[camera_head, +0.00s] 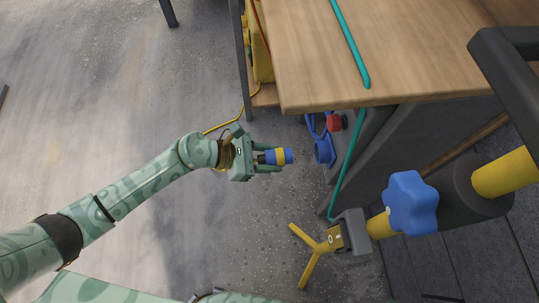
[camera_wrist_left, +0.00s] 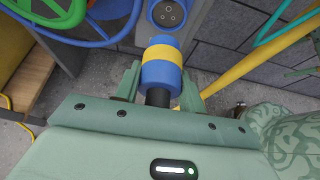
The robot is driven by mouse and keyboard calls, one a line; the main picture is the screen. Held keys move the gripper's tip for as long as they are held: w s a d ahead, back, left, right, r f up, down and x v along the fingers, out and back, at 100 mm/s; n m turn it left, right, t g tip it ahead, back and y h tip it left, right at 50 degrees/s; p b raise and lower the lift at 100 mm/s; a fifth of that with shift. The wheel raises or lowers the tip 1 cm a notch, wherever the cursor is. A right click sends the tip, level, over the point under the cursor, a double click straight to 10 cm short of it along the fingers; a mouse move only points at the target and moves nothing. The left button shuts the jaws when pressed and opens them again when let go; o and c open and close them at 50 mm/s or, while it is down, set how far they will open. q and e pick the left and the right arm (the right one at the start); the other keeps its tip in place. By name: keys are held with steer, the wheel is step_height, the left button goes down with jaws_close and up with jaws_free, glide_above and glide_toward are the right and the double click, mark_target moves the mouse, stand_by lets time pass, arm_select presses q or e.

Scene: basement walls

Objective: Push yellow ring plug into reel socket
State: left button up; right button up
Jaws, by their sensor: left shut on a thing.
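My left gripper (camera_head: 268,158) is shut on the plug (camera_head: 288,156), a blue cylinder with a yellow ring. In the left wrist view the plug (camera_wrist_left: 161,75) sits between the gripper's fingers (camera_wrist_left: 160,88), its black rear part toward the palm and its blue front pointing away. A round socket (camera_wrist_left: 167,13) with a blue rim and a dark face with several holes is just beyond the plug's front. The plug looks apart from it and roughly in line; the exact gap cannot be told.
A wooden table (camera_head: 400,60) stands at the upper right, with a teal hose (camera_head: 349,42) over its edge. Blue and red parts (camera_head: 335,122) are beneath it. A yellow-legged stand with a blue knob (camera_head: 410,203) is at the right. Floor left of the table is open.

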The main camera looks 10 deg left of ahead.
arm_select(q)
steer(key=d, duration=0.1)
steer(key=w+d, duration=0.1)
steer(key=d, duration=0.3)
steer(key=shift+w+d, duration=0.25)
steer(key=shift+w, duration=0.15)
stand_by(2.0)
steer(key=shift+w+d, duration=0.15)
steer(key=shift+d, duration=0.35)
stand_by(0.4)
steer(key=o, duration=1.1)
steer(key=shift+o, duration=0.2)
